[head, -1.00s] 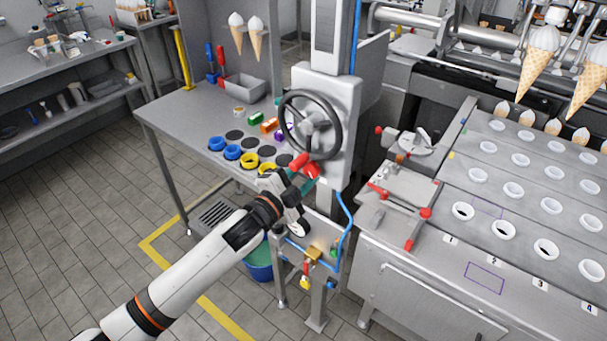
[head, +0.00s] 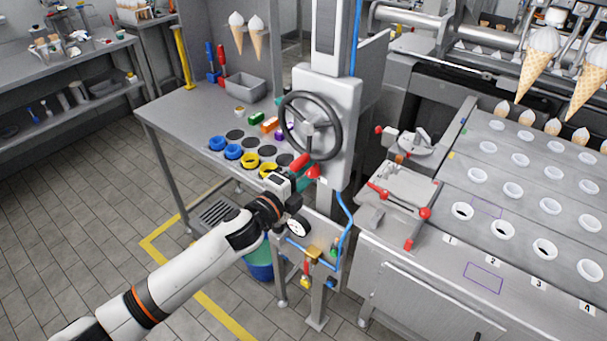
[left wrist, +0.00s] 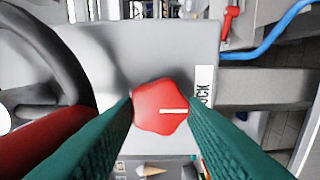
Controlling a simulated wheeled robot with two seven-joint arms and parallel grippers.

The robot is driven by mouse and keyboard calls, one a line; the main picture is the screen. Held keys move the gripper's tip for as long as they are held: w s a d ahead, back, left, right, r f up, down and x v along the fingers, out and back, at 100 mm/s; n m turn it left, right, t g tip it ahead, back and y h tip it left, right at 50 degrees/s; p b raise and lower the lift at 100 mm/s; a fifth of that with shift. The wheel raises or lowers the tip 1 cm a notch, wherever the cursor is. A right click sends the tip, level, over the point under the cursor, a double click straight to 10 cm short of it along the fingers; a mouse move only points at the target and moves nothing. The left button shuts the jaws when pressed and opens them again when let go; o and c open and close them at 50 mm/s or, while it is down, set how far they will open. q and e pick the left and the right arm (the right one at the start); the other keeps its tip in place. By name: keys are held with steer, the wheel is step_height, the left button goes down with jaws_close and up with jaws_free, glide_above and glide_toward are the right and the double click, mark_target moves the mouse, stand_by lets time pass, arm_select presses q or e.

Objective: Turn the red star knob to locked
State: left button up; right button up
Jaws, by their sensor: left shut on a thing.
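The red star knob (left wrist: 158,106) is in the middle of the left wrist view, on the grey face of the handwheel housing. It also shows in the head view (head: 313,172), low on the housing. My left gripper (head: 306,184) is shut on it, with the green fingers (left wrist: 160,110) on either side of the knob. A white line on the knob runs from near its middle toward the right edge in the left wrist view. A white label (left wrist: 204,85) stands just right of the knob; only letters like "OCK" show. My right gripper is not in view.
The handwheel (head: 310,125) with its red handle (head: 299,162) is just above the knob. A blue hose (head: 348,225) runs down beside the housing. A gauge (head: 298,228) and small valves are below. A side table (head: 185,105) stands left.

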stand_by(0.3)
arm_select(q)
steer(key=o, duration=1)
steer(key=shift+r, duration=0.1)
steer(key=shift+a, duration=0.1)
